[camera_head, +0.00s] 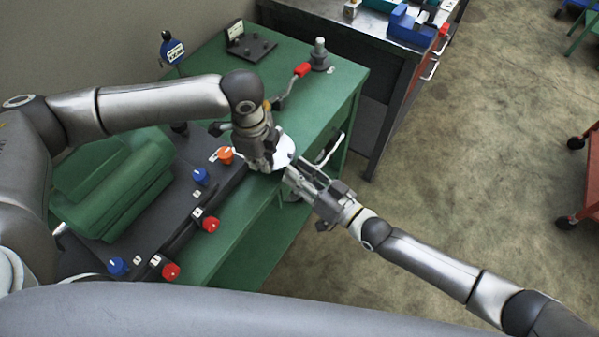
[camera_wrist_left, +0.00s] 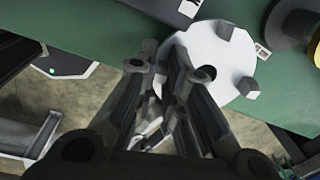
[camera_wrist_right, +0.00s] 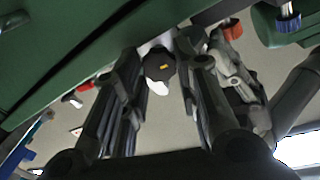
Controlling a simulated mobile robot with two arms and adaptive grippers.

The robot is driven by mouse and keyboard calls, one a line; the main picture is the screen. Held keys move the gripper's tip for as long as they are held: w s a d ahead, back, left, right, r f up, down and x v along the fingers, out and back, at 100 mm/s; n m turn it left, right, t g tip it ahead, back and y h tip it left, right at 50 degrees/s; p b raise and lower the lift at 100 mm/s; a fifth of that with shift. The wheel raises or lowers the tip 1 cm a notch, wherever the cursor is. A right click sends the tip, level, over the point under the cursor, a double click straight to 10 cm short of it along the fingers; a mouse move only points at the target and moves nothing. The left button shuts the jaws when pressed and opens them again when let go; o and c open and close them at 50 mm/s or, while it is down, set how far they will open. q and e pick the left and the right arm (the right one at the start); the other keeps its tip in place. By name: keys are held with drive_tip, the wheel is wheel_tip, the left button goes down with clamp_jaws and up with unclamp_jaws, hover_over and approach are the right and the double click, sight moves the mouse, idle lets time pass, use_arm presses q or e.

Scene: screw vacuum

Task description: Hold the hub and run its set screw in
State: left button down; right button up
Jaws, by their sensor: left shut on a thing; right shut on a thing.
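The hub, a white disc with grey lugs and a dark centre hole, shows in the left wrist view (camera_wrist_left: 215,50) and at the table's edge in the head view (camera_head: 284,152). My left gripper (camera_head: 268,158) is shut on the hub's rim; its fingers also show in the left wrist view (camera_wrist_left: 160,72). My right gripper (camera_head: 300,180) is beside the hub, coming from the lower right. In the right wrist view its fingers (camera_wrist_right: 165,75) close around a dark faceted piece (camera_wrist_right: 160,63) with a yellow mark. The set screw cannot be made out.
The green table (camera_head: 235,215) carries a dark panel with red and blue knobs (camera_head: 211,225) and a green block (camera_head: 110,185). A red-handled lever (camera_head: 302,70) and a grey post (camera_head: 319,55) stand behind the grippers.

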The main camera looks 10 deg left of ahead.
use_arm(q)
drive_tip(key=shift+r, duration=0.1)
use_arm(e)
drive_tip(key=shift+n, duration=0.7)
drive_tip(key=o, duration=1)
drive_tip(key=v, duration=1.2)
use_arm(q)
drive_tip(key=c, duration=1.4)
unclamp_jaws()
drive_tip(key=shift+c, duration=0.2)
